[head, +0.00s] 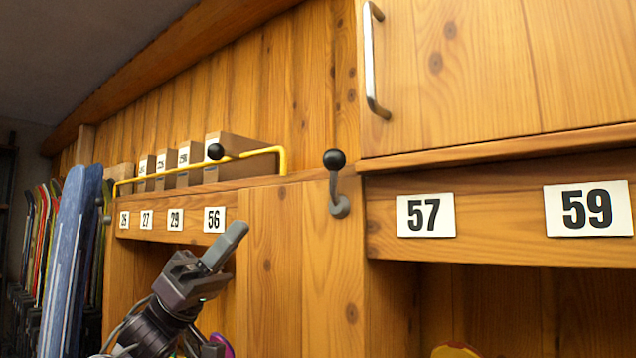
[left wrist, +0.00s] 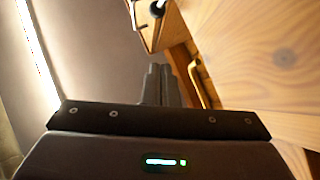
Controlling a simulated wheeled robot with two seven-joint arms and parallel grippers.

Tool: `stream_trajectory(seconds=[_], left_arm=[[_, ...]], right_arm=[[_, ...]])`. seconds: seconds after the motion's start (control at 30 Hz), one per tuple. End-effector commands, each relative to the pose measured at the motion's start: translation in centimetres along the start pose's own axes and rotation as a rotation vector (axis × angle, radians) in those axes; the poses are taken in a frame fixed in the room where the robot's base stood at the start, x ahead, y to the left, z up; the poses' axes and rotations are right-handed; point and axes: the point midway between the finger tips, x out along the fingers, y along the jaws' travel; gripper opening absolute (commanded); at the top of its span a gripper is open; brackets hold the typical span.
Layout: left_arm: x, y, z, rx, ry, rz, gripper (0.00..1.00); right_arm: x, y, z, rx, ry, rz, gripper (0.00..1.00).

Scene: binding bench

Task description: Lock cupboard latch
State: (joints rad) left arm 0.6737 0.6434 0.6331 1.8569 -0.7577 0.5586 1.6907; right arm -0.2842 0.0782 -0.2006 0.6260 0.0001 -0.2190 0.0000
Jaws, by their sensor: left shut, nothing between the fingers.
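The wooden cupboard (head: 445,62) is at the upper right of the head view, its door flat against the frame, with a metal bar handle (head: 372,65). Below and left of the door, a grey metal hook or lever with a black ball end (head: 335,160) is fixed to the wooden post, ball upward. I cannot tell whether it is the latch. My left gripper (head: 236,236) is shut and empty, pointing up and right, left of and below that ball, apart from it in the picture. Its closed fingers (left wrist: 160,84) show in the left wrist view. My right gripper is not in view.
A yellow rail (head: 200,164) runs along a shelf with several cardboard boxes (head: 190,160), above number plates. Another black ball (head: 215,151) shows by the rail. Plates 57 (head: 426,215) and 59 (head: 588,209) mark open cubbies at right. Skis or boards (head: 70,255) stand at far left.

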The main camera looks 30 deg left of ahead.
Motion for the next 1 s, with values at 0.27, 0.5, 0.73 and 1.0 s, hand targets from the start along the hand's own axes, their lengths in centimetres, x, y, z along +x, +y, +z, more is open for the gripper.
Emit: stream_trajectory(seconds=[0.27,0.5,0.73,1.0], left_arm=[[0.1,0.0,0.0,0.001,0.0,0.0,0.0],[3.2,0.1,-0.4,0.001,0.0,0.002,0.0],[8.3,0.1,-0.5,0.001,0.0,0.003,0.0],[12.0,0.0,1.5,-0.003,-0.001,0.0,0.0]], right_arm=[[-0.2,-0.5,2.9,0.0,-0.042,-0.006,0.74],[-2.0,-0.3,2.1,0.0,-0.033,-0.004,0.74],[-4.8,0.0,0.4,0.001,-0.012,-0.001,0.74],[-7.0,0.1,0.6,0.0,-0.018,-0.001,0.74]])
